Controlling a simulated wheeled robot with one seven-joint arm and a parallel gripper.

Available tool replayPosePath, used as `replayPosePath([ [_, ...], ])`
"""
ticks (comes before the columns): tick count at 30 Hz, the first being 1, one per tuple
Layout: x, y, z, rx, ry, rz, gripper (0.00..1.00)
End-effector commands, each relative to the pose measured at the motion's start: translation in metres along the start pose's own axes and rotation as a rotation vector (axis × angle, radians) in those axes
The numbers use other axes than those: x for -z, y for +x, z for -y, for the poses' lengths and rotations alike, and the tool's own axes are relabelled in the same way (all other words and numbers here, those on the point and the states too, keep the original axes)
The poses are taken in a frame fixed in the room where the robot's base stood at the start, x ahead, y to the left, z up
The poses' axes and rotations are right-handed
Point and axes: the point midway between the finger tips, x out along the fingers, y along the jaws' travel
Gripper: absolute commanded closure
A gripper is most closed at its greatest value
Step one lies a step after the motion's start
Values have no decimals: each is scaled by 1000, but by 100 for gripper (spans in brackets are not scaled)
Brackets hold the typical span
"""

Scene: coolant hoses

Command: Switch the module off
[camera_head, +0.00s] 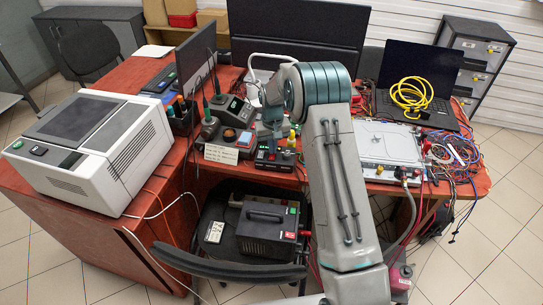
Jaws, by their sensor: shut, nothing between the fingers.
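My gripper (271,136) is in the middle of the head view, pointing down at the red desk, with its fingers shut and empty. It is just above or in front of a small black device (283,159) with a red display; I cannot tell whether it touches it. A flat silver-grey box (385,143) with connectors and hoses at its lower right lies on the desk to the right of my arm. Which of these is the module is not clear, and no switch on either can be read. My arm hides part of the desk between them.
A soldering station (233,110) stands left of my gripper. A laptop (420,75) with a yellow cable coil (411,97) stands at the back right, with tangled cables (455,150) beside it. A white printer-like machine (90,145) fills the left desk. A black unit (268,230) sits on a chair.

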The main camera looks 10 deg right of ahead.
Motion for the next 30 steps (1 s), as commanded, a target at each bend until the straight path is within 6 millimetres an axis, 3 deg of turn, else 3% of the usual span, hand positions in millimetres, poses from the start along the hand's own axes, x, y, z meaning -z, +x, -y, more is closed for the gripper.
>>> replayPosePath([
  [13,0,0,0,0,0,2,100],
  [30,0,-46,0,0,0,0,100],
])
